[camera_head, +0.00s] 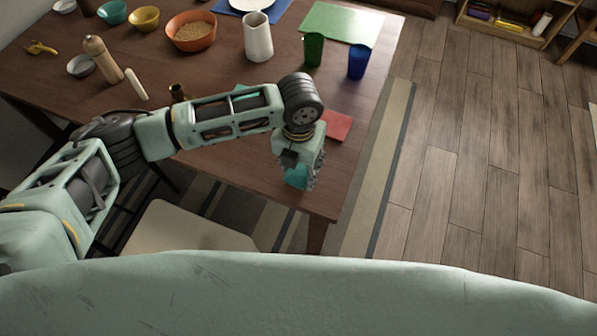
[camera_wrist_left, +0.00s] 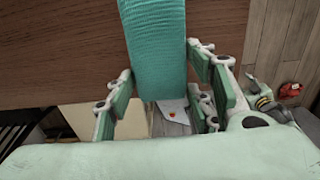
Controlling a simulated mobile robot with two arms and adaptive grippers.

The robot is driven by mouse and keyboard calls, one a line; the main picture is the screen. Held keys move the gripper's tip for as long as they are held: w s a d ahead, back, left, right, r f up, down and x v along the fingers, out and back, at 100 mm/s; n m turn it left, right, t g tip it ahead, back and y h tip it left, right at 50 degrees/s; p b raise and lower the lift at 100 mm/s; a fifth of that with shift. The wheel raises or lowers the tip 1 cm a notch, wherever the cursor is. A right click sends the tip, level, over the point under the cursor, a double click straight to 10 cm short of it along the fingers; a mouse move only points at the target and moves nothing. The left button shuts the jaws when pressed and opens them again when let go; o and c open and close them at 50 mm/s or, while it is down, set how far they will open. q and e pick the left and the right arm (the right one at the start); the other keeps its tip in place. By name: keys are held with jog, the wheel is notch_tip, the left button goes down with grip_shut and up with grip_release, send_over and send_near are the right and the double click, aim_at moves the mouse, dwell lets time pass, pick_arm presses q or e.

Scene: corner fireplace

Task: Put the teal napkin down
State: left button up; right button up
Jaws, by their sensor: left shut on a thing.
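The teal napkin (camera_wrist_left: 153,45) hangs between the fingers of my left gripper (camera_wrist_left: 165,90) in the left wrist view, a ribbed strip over the wooden table. In the head view a small part of the teal napkin (camera_head: 297,178) shows at the tip of my left gripper (camera_head: 302,172), above the table's near right corner. The gripper is shut on it. I cannot tell whether the napkin touches the tabletop. My right gripper is not in view.
A red napkin (camera_head: 337,125) lies on the table (camera_head: 215,165) just beyond the gripper. A green cup (camera_head: 313,49), a blue cup (camera_head: 358,61) and a white pitcher (camera_head: 258,37) stand farther back. A pale chair seat (camera_head: 185,228) is at the near edge.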

aim_at(299, 168)
pick_arm(q)
notch_tip(299, 168, down, 4)
jog(key=shift+r+p, duration=0.1)
jog(key=shift+p, duration=0.3)
jog(key=shift+w, duration=0.1)
jog(key=shift+f, duration=0.25)
jog(key=o, duration=1)
jog(key=shift+o, duration=0.2)
jog(key=shift+r, duration=0.1)
notch_tip(299, 168, up, 12)
jog(key=shift+r+b, duration=0.1)
jog(key=shift+b, duration=0.75)
